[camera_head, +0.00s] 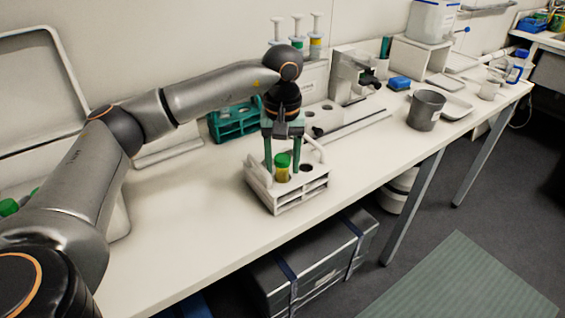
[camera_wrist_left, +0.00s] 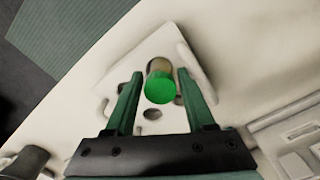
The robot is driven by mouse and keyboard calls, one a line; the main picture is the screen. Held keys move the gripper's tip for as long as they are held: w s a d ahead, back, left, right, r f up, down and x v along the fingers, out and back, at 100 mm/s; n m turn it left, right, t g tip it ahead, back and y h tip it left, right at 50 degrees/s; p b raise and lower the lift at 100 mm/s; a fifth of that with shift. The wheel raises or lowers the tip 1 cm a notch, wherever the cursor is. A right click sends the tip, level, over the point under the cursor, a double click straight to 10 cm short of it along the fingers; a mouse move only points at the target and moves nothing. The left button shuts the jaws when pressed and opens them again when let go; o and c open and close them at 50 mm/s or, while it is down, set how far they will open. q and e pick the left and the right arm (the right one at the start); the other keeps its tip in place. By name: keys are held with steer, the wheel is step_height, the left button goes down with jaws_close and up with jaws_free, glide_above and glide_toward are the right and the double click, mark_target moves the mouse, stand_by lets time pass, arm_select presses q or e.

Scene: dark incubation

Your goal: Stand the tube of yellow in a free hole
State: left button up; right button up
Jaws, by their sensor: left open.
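The tube of yellow (camera_head: 282,172) has a green cap and stands upright in the white rack (camera_head: 288,204) near the table's front edge. In the left wrist view its green cap (camera_wrist_left: 160,88) faces the camera, and the rack (camera_wrist_left: 178,36) lies behind it. A dark free hole (camera_head: 306,168) shows to the right of the tube; an empty hole (camera_wrist_left: 152,114) also shows in the left wrist view. My left gripper (camera_head: 282,160) points down, open, with one finger on each side of the tube. Both fingers (camera_wrist_left: 160,75) appear apart from the cap. My right gripper is out of view.
A green rack (camera_head: 235,122) stands behind to the left. Several plungered syringes (camera_head: 298,35) stand at the wall. A grey cup (camera_head: 426,110) stands to the right. The tabletop between the white rack and the cup is mostly clear.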

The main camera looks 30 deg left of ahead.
arm_select(q)
step_height(320, 180, up, 12)
steer(key=shift+p, duration=0.35)
steer(key=shift+f, duration=0.15)
